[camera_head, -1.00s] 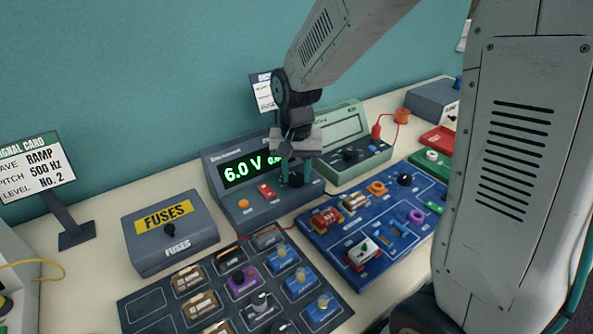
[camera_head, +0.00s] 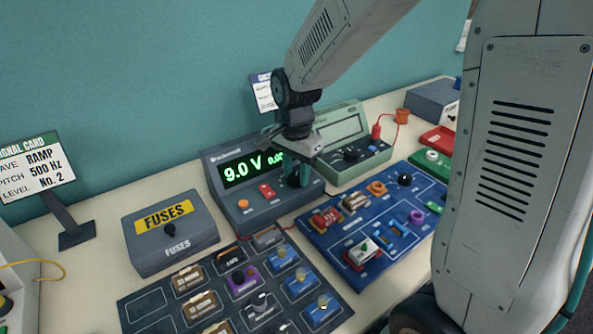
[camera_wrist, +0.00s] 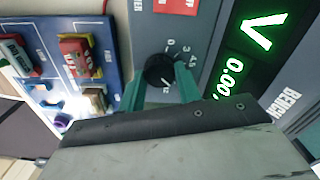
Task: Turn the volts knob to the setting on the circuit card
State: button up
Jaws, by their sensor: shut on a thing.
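The dark volts knob (camera_wrist: 158,72) sits on the front of the grey power supply (camera_head: 240,198), with small numbers such as 0, 3 and 4.5 around it. My gripper (camera_wrist: 160,88) is shut on the knob, its teal fingers on either side; in the head view my gripper (camera_head: 297,176) hides the knob. The green display (camera_head: 246,168) reads 9.0 V, with a smaller 0.0 reading partly hidden beside it. The circuit card (camera_head: 264,95) stands behind, mostly covered by my arm, and its text cannot be read.
A red switch (camera_head: 267,190) and an orange button (camera_head: 243,203) are on the supply. A green meter (camera_head: 355,150) stands close on the right. The blue circuit board (camera_head: 335,255), parts tray (camera_head: 150,305) and fuses box (camera_head: 170,235) lie in front and left.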

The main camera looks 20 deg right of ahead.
aim_at(297, 177)
jog(key=shift+r, duration=0.1)
dwell(0.3)
jog(key=o, duration=1)
jog(key=shift+c, duration=0.2)
notch_tip(297, 177, up, 8)
jog(key=shift+f, duration=0.1)
jog(key=shift+s+f+n, duration=0.15)
jog(key=shift+s+n, duration=0.1)
jog(key=shift+n, duration=0.45)
jog(key=s+d+r+n, duration=0.1)
jog(key=s+r+n, duration=0.1)
jog(key=s, duration=0.6)
jog(key=s+d+r+n+t, duration=0.1)
jog(key=s+n, duration=0.4)
jog(key=s, duration=0.2)
jog(key=s+d+r+n, duration=0.1)
jog(key=s+n, duration=0.3)
jog(key=s, duration=0.4)
jog(key=shift+s+r, duration=0.3)
jog(key=shift+r, duration=0.5)
